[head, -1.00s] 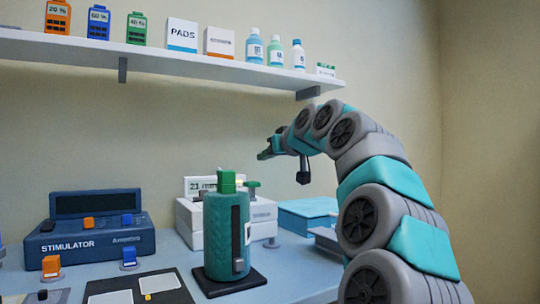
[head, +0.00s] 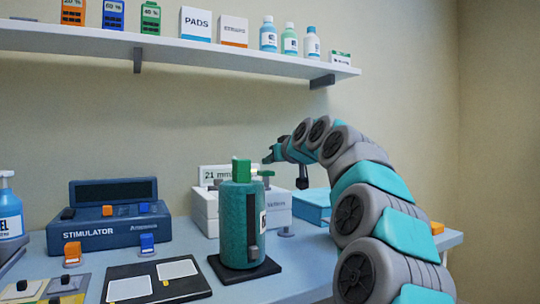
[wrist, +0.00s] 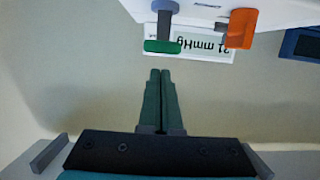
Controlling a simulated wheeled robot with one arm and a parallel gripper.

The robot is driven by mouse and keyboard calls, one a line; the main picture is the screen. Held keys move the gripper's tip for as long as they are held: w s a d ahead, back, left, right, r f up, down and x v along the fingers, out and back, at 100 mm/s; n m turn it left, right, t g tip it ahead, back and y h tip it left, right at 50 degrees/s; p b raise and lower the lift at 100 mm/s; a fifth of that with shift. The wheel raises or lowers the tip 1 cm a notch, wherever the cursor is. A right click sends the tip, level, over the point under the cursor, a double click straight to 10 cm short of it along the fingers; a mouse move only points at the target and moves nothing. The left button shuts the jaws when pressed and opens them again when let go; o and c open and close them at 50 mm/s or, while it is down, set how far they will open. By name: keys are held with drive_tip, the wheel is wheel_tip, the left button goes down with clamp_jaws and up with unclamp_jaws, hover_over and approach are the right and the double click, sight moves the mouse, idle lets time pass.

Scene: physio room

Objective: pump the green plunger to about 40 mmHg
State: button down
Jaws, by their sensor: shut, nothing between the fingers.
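The green plunger (head: 265,173) has a flat green knob on a grey stem and stands on a white pump box (head: 272,204). In the wrist view the plunger (wrist: 163,46) hangs upside down beside the display (wrist: 205,44), which reads 21 mmHg. An orange knob (wrist: 241,28) stands at the display's other side. My gripper (head: 268,157) is above the box, a little over the plunger's height. In the wrist view its green fingers (wrist: 160,73) are together and empty, pointing near the plunger knob without visibly touching it.
A teal cylinder (head: 236,222) with a green block on top stands on a black base in front of the box and partly hides it. A blue stimulator (head: 112,231) is at left, a blue box (head: 312,206) at right. A shelf (head: 170,51) with bottles runs above.

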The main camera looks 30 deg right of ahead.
sight(267, 178)
drive_tip(key=shift+f, duration=0.7)
wheel_tip(267, 178, down, 4)
drive_tip(key=b, duration=0.2)
drive_tip(key=shift+r+b, duration=0.15)
drive_tip(key=shift+b, duration=0.15)
drive_tip(key=shift+r, duration=0.1)
wheel_tip(267, 178, up, 4)
drive_tip(key=shift+r+p, duration=0.1)
drive_tip(key=shift+p, duration=1.15)
drive_tip(key=b+v, duration=0.1)
drive_tip(key=v, duration=0.9)
